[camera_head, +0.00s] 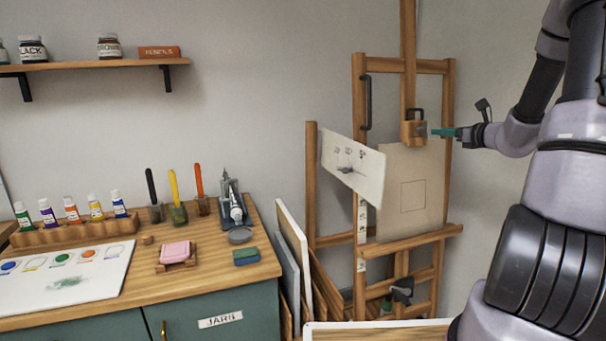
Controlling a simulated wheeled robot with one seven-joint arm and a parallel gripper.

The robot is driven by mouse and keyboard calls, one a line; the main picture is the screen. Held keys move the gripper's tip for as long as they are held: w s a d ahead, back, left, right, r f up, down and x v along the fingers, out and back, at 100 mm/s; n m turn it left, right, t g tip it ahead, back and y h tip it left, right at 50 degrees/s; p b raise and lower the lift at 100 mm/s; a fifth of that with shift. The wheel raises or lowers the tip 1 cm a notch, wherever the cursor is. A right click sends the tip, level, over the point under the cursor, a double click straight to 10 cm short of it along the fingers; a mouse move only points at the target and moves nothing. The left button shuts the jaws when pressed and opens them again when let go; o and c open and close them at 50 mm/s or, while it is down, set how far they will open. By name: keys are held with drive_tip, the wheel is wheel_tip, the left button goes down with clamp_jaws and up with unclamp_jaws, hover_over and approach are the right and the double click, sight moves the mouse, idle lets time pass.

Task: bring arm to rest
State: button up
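My arm comes in from the right edge and reaches left toward the wooden easel (357,200).
The easel bears a tan board (412,222) and a tilted sketch sheet (352,168). Left of it stands a cabinet with a wooden top (215,276), holding paint tubes, brushes and a pink block (175,251). A wall shelf (95,65) carries jars. Canvases lean between cabinet and easel.

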drive_tip(key=s+a+r+n+g+y, duration=0.2)
drive_tip(key=s+a+r+n+g, duration=0.2)
drive_tip(key=s+a+n, duration=0.5)
drive_tip(key=s+a+r+n+g+y, duration=0.1)
drive_tip(key=s+a+r+n+g, duration=0.4)
drive_tip(key=a, duration=0.7)
drive_tip(key=s+d+r+n+h, duration=0.1)
drive_tip(key=s+n+h, duration=0.5)
drive_tip(key=s+n, duration=0.7)
drive_tip(key=s+d, duration=0.1)
drive_tip(key=s, duration=0.6)
drive_tip(key=shift+s+r+t+h, duration=0.3)
drive_tip(key=shift+s+r+t, duration=0.05)
drive_tip(key=shift+s+t, duration=0.05)
